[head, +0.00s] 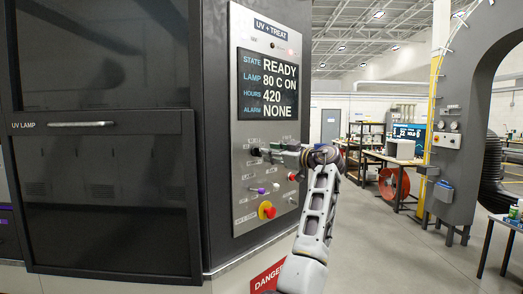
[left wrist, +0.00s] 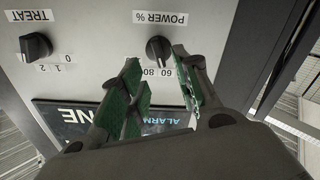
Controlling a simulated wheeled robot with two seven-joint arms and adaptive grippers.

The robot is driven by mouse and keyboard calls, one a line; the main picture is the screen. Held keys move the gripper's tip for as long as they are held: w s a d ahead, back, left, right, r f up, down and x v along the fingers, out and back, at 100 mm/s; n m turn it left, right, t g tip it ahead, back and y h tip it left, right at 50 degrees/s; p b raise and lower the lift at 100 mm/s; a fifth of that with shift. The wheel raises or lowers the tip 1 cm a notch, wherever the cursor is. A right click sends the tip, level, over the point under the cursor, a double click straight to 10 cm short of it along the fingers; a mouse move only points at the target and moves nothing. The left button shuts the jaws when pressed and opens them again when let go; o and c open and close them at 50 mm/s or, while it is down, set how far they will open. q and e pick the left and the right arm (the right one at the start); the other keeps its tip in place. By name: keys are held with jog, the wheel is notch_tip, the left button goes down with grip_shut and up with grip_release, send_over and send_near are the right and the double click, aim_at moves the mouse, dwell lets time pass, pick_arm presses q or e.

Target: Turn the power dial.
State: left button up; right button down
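The power dial (left wrist: 158,48) is a black knob under the label "POWER %", with 60 and 80 marks beside it. It shows upside down in the left wrist view. My left gripper (left wrist: 156,57) is open, with green-padded fingers on either side of the dial; the right-hand finger is very close to it. I cannot tell whether either finger touches it. In the head view my left gripper (head: 273,154) reaches the UV + TREAT control panel (head: 242,205) from the right and covers part of the dial row. My right gripper is not in view.
The TREAT dial (left wrist: 36,46) is beside the power dial.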

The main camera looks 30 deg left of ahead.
aim_at(256, 152)
pick_arm(q)
jog(key=shift+p+x, duration=0.7)
jog(key=shift+x, duration=2.25)
jog(key=shift+c, duration=0.2)
grip_shut()
